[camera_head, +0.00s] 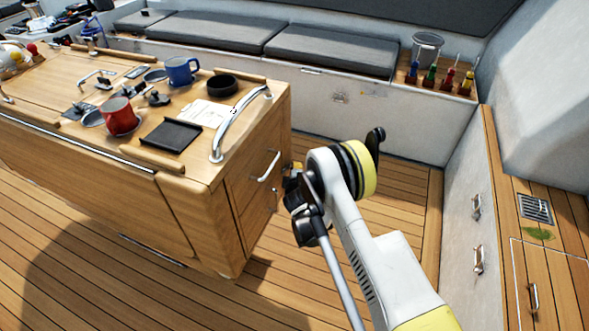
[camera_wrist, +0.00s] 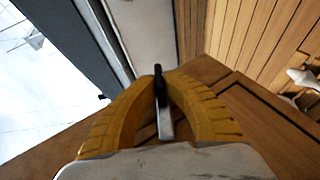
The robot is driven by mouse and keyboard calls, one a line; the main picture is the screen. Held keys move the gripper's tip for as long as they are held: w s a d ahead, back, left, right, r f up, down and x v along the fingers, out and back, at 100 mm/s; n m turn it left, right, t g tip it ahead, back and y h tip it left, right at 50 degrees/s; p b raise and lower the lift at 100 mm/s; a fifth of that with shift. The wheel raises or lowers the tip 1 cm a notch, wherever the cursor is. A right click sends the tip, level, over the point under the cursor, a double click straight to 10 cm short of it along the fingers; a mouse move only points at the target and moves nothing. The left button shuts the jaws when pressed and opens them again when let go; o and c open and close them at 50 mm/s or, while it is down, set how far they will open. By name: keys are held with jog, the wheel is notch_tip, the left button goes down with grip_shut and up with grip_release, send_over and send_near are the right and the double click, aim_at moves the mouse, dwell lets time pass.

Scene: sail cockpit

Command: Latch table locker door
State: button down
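The wooden table locker door (camera_head: 252,195) is on the end face of the cockpit table, with a metal pull handle (camera_head: 268,167) on it. A small metal latch (camera_head: 274,200) shows near the door's right edge. My gripper (camera_head: 293,182) is just right of that edge, its fingertips partly hidden by my wrist. In the wrist view, the yellow fingers (camera_wrist: 161,78) curve close together on both sides of a slim silver piece with a black tip (camera_wrist: 165,120), which looks like the latch. Whether they press on it is unclear. The door looks flush with the table end.
The tabletop holds a red mug (camera_head: 120,116), a blue mug (camera_head: 181,71), a black tray (camera_head: 171,136) and a curved metal rail (camera_head: 240,122). Cushioned benches (camera_head: 330,50) run behind. A white side locker wall (camera_head: 462,215) stands right. Plank floor lies open in front.

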jog(key=shift+t, duration=0.4)
jog(key=c, duration=1.5)
grip_release()
jog(key=shift+o, duration=0.2)
notch_tip(320, 180, up, 10)
